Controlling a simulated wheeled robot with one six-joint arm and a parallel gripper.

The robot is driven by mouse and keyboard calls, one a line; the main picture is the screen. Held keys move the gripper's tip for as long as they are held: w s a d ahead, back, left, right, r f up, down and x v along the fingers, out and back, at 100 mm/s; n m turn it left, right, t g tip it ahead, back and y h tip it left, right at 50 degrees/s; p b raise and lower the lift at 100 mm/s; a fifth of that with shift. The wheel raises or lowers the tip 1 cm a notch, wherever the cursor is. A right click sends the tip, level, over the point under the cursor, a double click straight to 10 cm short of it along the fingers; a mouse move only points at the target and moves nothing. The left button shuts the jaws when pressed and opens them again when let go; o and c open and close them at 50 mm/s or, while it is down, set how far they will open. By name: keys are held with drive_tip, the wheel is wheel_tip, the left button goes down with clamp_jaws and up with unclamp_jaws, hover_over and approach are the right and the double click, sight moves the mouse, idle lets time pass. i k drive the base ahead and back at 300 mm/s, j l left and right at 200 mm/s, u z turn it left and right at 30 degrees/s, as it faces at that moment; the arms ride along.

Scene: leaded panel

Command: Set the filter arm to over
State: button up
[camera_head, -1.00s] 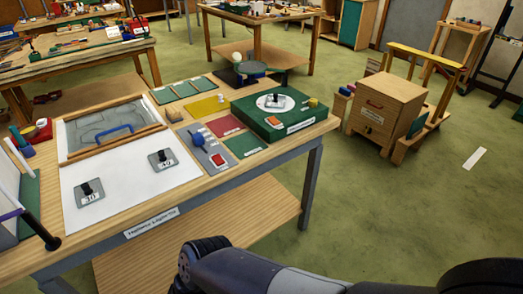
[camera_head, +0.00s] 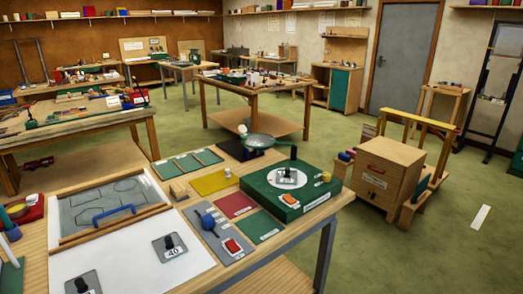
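No part is plainly marked as the filter arm, so I cannot tell for sure which it is. A round, greenish-grey disc (camera_head: 258,141) sits over a black base (camera_head: 238,150) at the back of the near workbench, with a small pale ball beside it. In front of it is a green box (camera_head: 272,197) with a pale round dial (camera_head: 288,177), a dark knob, an orange switch and a yellow knob. My gripper is not in view.
The workbench (camera_head: 262,252) also carries a framed panel with a blue handle (camera_head: 114,214), a white board with black knobs, and coloured tiles. A wooden cabinet (camera_head: 384,176) stands at right. Green floor (camera_head: 440,250) is open beyond it.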

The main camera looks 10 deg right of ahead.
sight(258, 139)
drive_tip(key=i+l, duration=0.2)
drive_tip(key=i, duration=0.2)
drive_tip(key=i+l+z, duration=0.1)
drive_tip(key=i+l, duration=0.15)
drive_tip(key=i, duration=0.15)
drive_tip(key=i+l+z, duration=0.1)
drive_tip(key=i, duration=0.3)
drive_tip(key=i+l, duration=0.25)
drive_tip(key=i, duration=0.15)
